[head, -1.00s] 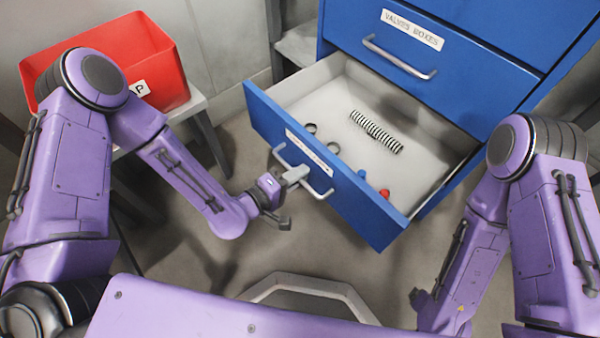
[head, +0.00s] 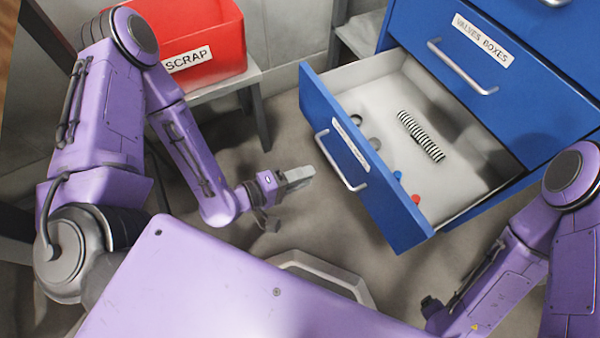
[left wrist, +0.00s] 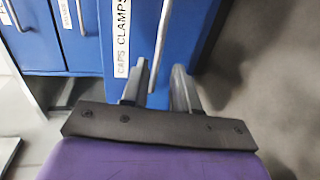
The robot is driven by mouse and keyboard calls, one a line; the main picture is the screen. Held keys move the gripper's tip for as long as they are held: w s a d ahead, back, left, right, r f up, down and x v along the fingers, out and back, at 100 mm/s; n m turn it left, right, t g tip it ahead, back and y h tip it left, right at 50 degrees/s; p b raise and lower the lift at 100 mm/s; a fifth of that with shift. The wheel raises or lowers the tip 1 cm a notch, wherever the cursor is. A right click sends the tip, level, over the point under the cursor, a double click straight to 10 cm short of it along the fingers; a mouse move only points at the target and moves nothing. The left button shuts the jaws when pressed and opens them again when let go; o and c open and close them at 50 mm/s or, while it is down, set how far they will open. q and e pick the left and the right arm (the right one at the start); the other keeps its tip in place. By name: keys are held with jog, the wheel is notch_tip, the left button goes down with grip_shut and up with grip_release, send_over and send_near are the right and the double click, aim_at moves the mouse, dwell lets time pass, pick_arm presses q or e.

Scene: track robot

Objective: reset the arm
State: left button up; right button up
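My left gripper (head: 284,198) is in front of the open blue drawer (head: 385,198), left of its bar handle (head: 342,163) and apart from it. In the left wrist view its two fingers (left wrist: 160,92) stand apart with nothing held. The handle (left wrist: 160,45) and the label "CAPS CLAMPS" (left wrist: 122,38) lie beyond them. My left arm is bent, its forearm reaching toward the drawer. My right arm is bent at the lower right; only a small dark part (head: 432,306) shows near its end, and its fingers cannot be made out.
The drawer holds a striped spring (head: 421,136), rings (head: 375,144), a blue piece (head: 397,175) and a red piece (head: 416,199). The blue cabinet (head: 540,100) stands at right. A red bin marked "SCRAP" (head: 205,30) sits on a stand at upper left.

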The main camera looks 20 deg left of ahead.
pick_arm(q)
jog(key=shift+s+a+r, duration=0.1)
jog(key=shift+s+a, duration=0.15)
jog(key=shift+s, duration=0.1)
dwell(0.3)
jog(key=s+a+f+m+g+y, duration=0.2)
jog(key=s+a+f+g+y, duration=0.25)
jog(key=a+f+y, duration=0.5)
jog(key=s+a+f+m+g+y, duration=0.1)
jog(key=s+a+f+g+y, duration=0.2)
jog(key=s, duration=0.6)
jog(key=a+f+g, duration=0.1)
jog(key=a+f, duration=0.1)
jog(key=a, duration=0.1)
jog(key=shift+s+a+y, duration=0.2)
jog(key=shift+a+y, duration=0.15)
